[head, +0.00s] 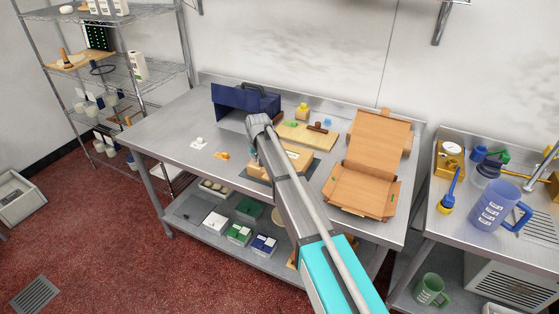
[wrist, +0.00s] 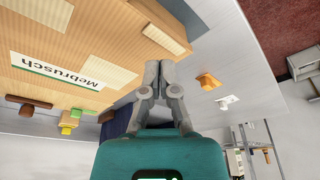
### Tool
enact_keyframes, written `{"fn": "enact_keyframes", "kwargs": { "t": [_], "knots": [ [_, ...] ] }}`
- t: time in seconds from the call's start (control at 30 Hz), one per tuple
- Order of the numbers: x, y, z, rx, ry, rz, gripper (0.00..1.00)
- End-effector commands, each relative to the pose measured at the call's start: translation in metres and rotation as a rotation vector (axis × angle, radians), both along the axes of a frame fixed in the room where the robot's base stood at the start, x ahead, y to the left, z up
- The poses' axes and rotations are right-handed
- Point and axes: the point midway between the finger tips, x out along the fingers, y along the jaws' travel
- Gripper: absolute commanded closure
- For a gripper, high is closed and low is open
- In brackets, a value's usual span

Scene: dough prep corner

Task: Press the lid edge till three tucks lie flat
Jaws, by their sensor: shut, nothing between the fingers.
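A tan flat box (head: 300,158) with a lid lies on a dark mat (head: 262,172) at the middle of the table, partly hidden behind my arm. In the wrist view the tan box (wrist: 60,45) fills the upper left and bears a white label reading "Mebrusch". Paler flaps show at its edge, one near the top (wrist: 162,38) and others beside the label (wrist: 105,72). My gripper (wrist: 158,68) is shut and empty, its tips near the box edge between the flaps; I cannot tell whether they touch. In the head view my arm hides the gripper.
An open cardboard box (head: 375,155) stands to the right. A dark blue box (head: 232,98) and a wooden board (head: 308,135) with small items lie behind. An orange item (head: 222,156) and a white item (head: 198,142) lie on the left, where the table is mostly clear.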

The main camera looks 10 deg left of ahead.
Motion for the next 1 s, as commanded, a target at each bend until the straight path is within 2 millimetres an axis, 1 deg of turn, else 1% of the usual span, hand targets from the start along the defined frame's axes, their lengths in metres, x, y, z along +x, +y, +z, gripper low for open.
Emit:
{"fn": "enact_keyframes", "kwargs": {
  "t": [0.47,1.0],
  "knots": [
    [0.0,0.0,-0.001,0.0,0.0,0.0,1.0],
    [0.003,0.001,-0.013,0.0,0.0,0.0,1.0]
  ]
}}
